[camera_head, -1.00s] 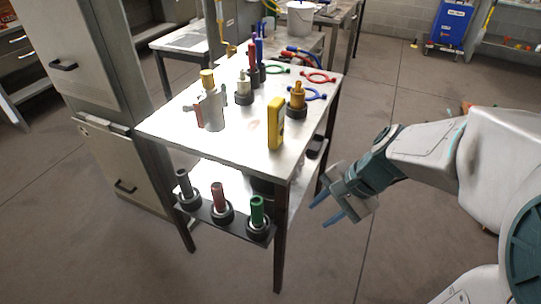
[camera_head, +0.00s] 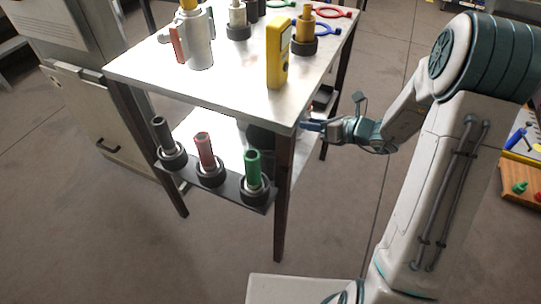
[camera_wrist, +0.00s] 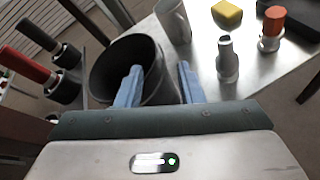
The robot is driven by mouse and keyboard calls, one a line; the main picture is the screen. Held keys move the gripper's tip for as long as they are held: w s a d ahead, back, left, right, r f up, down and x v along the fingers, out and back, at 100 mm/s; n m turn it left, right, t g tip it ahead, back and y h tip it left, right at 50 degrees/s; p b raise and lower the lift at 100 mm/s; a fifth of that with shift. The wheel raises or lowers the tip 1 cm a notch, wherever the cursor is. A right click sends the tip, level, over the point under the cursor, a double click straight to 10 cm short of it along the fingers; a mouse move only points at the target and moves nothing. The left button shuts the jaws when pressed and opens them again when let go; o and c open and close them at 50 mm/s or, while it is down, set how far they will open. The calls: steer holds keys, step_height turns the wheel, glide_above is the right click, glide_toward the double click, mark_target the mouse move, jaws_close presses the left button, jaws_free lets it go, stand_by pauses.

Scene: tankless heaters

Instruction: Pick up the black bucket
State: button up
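The black bucket (camera_wrist: 105,72) stands on the lower shelf of the metal table, its open mouth facing my wrist camera. In the head view only a dark part of it (camera_head: 262,138) shows beneath the tabletop. My gripper (camera_wrist: 160,68) is open at the bucket's right side, with its two blue fingers apart. The left finger overlaps the bucket's mouth and the right finger lies past its right wall, so the rim shows between them. I cannot tell whether either finger touches it. In the head view my gripper (camera_head: 312,126) reaches in from the right at the table's edge.
A grey mug (camera_wrist: 174,22), a yellow block (camera_wrist: 227,13), a grey fitting (camera_wrist: 228,62) and a red-topped piece (camera_wrist: 272,28) stand near the bucket. A rack (camera_head: 218,190) with three handled tools hangs at the front. The tabletop (camera_head: 225,85) and table leg (camera_head: 283,200) are close to my gripper.

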steer(key=x, duration=0.2)
steer(key=b+x, duration=0.1)
steer(key=x, duration=0.2)
steer(key=s+f+b+x, duration=0.1)
steer(key=x, duration=0.2)
steer(key=shift+a, duration=0.35)
steer(key=shift+w+a+f, duration=0.1)
steer(key=shift+w+a, duration=0.1)
steer(key=shift+a, duration=0.15)
